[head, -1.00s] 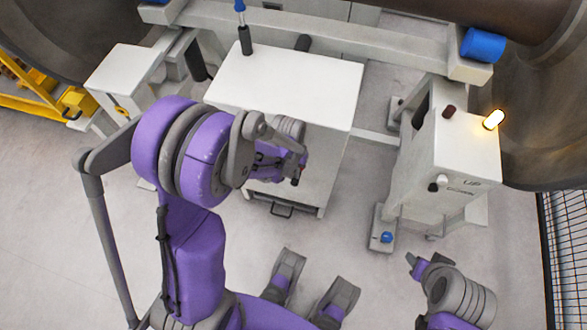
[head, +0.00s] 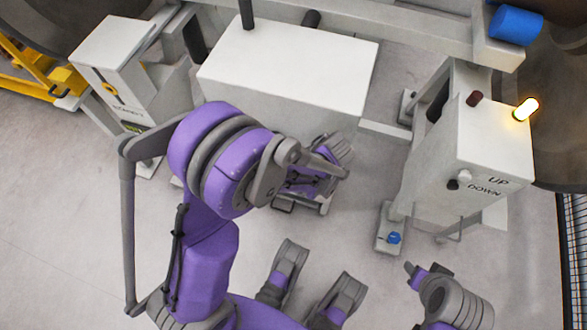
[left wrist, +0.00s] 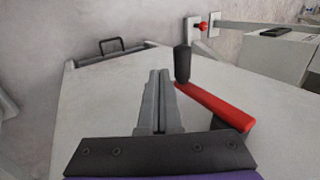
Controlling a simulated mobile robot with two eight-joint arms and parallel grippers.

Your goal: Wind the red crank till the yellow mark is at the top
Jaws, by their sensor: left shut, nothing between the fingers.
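The red crank (left wrist: 215,104) shows in the left wrist view as a red arm with an upright dark handle (left wrist: 182,65) at its far end. It lies just right of my left gripper (left wrist: 160,75), whose fingers are shut and empty. The fingers appear close beside the handle; I cannot tell whether they touch it. In the head view my left arm covers the place in front of the white cabinet (head: 290,65), and I cannot make out the crank there. I cannot make out the yellow mark on the crank. My right gripper (head: 413,271) is at the lower right; its finger gap is unclear.
Another white pedestal (head: 115,50) stands at the left, by a yellow frame (head: 60,75). Clear floor lies at the lower left.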

